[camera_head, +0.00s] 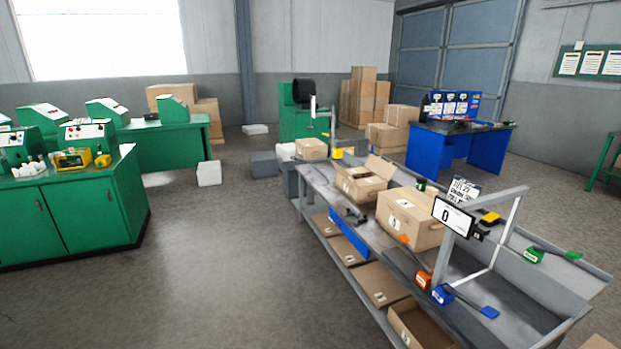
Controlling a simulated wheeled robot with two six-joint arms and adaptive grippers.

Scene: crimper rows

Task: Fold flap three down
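An open cardboard box (355,188) sits on the grey workbench (318,183) at the right. One of its flaps (380,167) stands raised at the far side; other flaps look lower, and I cannot tell which one is flap three. Nearer to me, a larger cardboard box (410,217) with a white label looks closed on top. A smaller cardboard box (311,148) is at the bench's far end. Neither of my grippers shows in this view.
Flat cartons (378,284) lie on the lower shelf. Green cabinets (75,215) stand left; the floor (220,270) between is clear.

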